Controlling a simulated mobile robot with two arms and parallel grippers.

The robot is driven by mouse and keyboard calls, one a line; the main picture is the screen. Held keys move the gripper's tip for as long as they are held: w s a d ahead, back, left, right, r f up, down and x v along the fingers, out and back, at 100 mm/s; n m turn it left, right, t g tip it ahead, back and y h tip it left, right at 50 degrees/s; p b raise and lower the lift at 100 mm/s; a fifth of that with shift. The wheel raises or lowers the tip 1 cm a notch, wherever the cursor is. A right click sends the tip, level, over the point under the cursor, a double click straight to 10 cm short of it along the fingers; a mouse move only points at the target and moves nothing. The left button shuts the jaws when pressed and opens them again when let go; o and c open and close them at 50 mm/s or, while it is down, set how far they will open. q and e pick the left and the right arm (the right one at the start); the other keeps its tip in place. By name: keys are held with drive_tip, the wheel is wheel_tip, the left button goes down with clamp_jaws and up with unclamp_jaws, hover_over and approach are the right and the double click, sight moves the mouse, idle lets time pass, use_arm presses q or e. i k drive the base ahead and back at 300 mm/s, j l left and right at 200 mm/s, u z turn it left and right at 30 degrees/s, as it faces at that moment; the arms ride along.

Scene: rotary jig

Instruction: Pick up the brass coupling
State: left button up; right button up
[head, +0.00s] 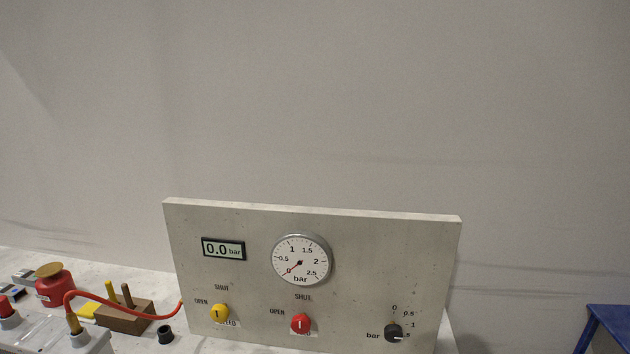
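A brass-coloured fitting (73,323), which looks like the brass coupling, is at the lower left of the head view. It stands upright at the near end of a red hose (125,311), on or in a pale grey block (88,343). I cannot tell how it is fastened there. The hose arches right and ends at the panel's left edge. Neither of my grippers is in view.
A grey upright panel (370,260) with a dial gauge (301,260), display and knobs fills the middle. Left of it are a red pot with brass-coloured top (49,270), a brown peg block (126,318) and a black cup (165,334). A blue stand (609,330) is at right.

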sight(72, 318)
drive_tip(key=k+u, duration=0.1)
drive_tip(key=u, duration=0.4)
drive_tip(key=j+u, duration=0.15)
drive_tip(key=u, duration=0.35)
drive_tip(key=k+j+u, duration=0.1)
drive_tip(key=u, duration=0.4)
